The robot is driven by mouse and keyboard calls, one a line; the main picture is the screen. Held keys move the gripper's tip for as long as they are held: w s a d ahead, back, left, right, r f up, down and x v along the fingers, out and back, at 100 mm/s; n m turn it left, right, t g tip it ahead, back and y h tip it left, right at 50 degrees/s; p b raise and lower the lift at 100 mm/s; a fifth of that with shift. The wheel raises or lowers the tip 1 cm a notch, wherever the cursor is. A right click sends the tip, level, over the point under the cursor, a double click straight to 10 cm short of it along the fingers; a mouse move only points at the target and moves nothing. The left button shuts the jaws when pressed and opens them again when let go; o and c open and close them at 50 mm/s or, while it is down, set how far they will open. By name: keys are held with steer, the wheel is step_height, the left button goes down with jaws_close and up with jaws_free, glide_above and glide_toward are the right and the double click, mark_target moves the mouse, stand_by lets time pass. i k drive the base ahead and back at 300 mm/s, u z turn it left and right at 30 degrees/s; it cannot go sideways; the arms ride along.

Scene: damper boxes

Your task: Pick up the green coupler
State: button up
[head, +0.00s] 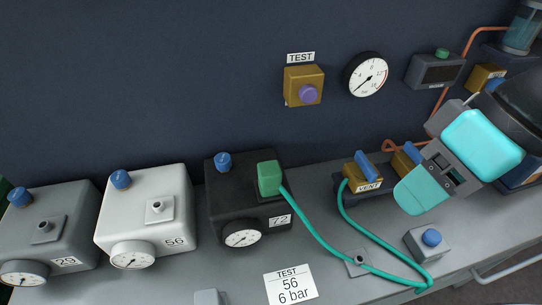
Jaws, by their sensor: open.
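The green coupler (269,178) is a small green block seated at the top right of the black box marked 72 (222,207). A green hose (312,224) runs from it down to the right across the bench, then loops back up to the vent valve (362,173). My gripper (420,192) is at the right, above the bench and well apart from the coupler. It is open and nothing shows in it. Its fingers are seen from above and partly overlap, so the gap is hard to see.
A white box marked 56 (145,212) and a grey box marked 29 (48,232) stand left of the black box. A card reading TEST 56, 6 bar (290,284) lies in front. A blue-button box (428,242) stands below my gripper. The wall holds a round gauge (366,75).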

mark_target(269, 172)
steer(key=z, duration=1.75)
steer(key=k, duration=0.95)
steer(key=u, duration=1.8)
steer(key=i, duration=0.5)
steer(key=z, duration=0.05)
